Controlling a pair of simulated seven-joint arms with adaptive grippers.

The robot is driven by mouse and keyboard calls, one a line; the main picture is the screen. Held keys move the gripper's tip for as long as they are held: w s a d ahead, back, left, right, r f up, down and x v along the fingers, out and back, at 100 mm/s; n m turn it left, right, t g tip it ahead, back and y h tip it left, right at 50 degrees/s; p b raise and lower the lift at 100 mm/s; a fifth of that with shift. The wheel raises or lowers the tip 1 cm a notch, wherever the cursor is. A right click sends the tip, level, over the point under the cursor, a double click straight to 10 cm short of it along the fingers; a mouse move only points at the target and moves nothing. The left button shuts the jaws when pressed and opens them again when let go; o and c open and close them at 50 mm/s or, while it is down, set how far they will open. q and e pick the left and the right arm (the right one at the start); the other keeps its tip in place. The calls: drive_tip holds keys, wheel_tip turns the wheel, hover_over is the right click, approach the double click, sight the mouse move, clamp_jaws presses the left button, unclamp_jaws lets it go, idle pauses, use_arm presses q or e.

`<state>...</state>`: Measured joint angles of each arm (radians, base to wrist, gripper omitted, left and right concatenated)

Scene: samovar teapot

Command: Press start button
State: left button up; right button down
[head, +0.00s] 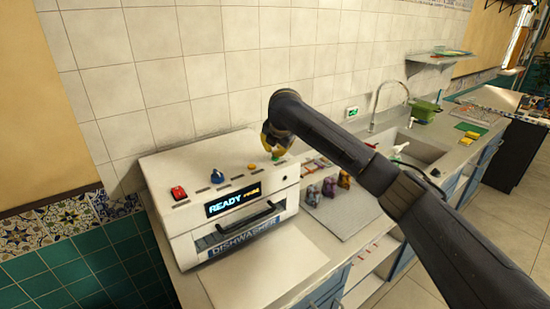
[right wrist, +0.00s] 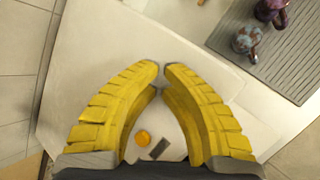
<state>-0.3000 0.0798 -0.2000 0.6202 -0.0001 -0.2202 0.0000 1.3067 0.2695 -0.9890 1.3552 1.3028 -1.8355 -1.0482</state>
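The white dishwasher (head: 163,185) stands on the counter, with a display reading "READY" and a second, blurred word. On its top are a red switch (head: 178,193), a blue knob (head: 217,177), a yellow button (head: 252,166) and a green button (head: 279,160). Their labels are too small to read. My right gripper (head: 275,150) is above the green button; contact cannot be told. In the right wrist view its yellow fingertips (right wrist: 162,72) nearly meet, with nothing held. The yellow button (right wrist: 142,137) shows between the finger bases; the green one is hidden there. My left gripper is not in view.
Several small figurines (head: 329,187) stand on a grey drying mat (head: 345,215) right of the dishwasher. A sink (head: 420,150) with a tap (head: 391,88) lies beyond. My right arm crosses above the counter. A tiled wall closes the back.

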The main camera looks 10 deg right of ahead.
drive_tip(key=shift+f, duration=0.2)
drive_tip(key=shift+r, duration=0.1)
idle(0.4)
drive_tip(key=shift+r, duration=0.8)
drive_tip(key=shift+r, duration=0.1)
drive_tip(key=shift+r, duration=2.4)
